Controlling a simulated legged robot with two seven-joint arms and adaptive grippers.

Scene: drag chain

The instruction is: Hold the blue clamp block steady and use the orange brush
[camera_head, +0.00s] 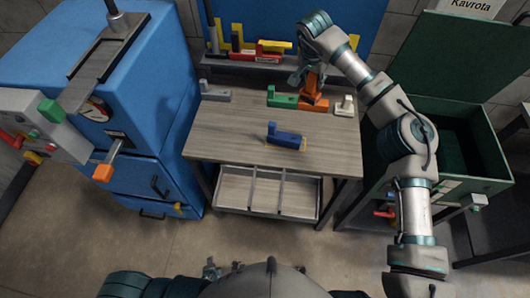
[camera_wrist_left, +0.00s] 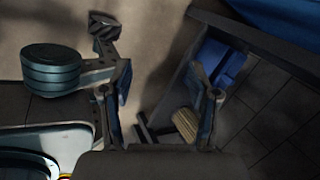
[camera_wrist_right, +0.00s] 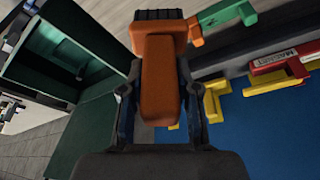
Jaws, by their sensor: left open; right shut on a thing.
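The blue clamp block (camera_head: 285,137) lies on the middle of the grey wood table, with no gripper touching it. My right gripper (camera_head: 308,76) is at the table's back edge, shut on the orange brush (camera_head: 312,84). In the right wrist view the brush (camera_wrist_right: 160,72) sits between the fingers, its dark bristles (camera_wrist_right: 158,14) pointing away from the palm. My left gripper (camera_head: 212,268) is low at the front, well away from the table. It is open and empty in the left wrist view (camera_wrist_left: 164,85).
A green block (camera_head: 282,100), an orange block (camera_head: 319,105) and a white block (camera_head: 345,106) stand along the table's back. A grey block (camera_head: 215,94) is at back left. A blue cabinet (camera_head: 150,90) stands left, an open green chest (camera_head: 475,165) right. The table's front is clear.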

